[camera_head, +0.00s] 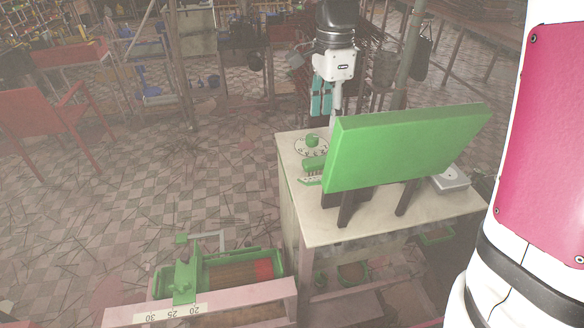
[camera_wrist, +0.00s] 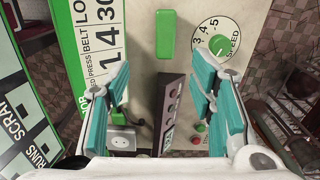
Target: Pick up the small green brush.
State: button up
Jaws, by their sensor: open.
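The small green brush (camera_head: 314,164) lies on the pale tabletop, with its white bristles showing at the near side in the head view. In the wrist view its plain green top (camera_wrist: 166,34) shows upper centre, beyond the fingertips. My gripper (camera_head: 321,112) is above the far end of the table, pointing down, above and beyond the brush. Its teal fingers (camera_wrist: 160,72) are spread apart with nothing between them. The brush is apart from both fingers.
A speed dial (camera_head: 312,144) with a green knob is close beside the brush. A large green board (camera_head: 410,145) stands on the table. A dark button panel (camera_wrist: 172,108) shows below the brush in the wrist view. A white device (camera_head: 450,179) sits at the table's right.

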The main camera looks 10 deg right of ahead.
aim_at(319, 160)
jog(key=f, duration=0.3)
jog(key=f+p, duration=0.1)
jog(key=f, duration=0.4)
jog(key=shift+a+f, duration=0.35)
jog(key=shift+a, duration=0.05)
jog(key=shift+w+d+f+p, duration=0.15)
jog(key=shift+f+p, duration=0.15)
jog(key=shift+f, duration=0.55)
jog(key=shift+w+a+f+p, duration=0.15)
jog(key=shift+f+p, duration=0.1)
jog(key=shift+f, duration=0.6)
jog(key=shift+w+d+f+p, duration=0.15)
jog(key=shift+f+p, duration=0.15)
jog(key=shift+f, duration=0.55)
jog(key=shift+c, duration=0.2)
grip_shut()
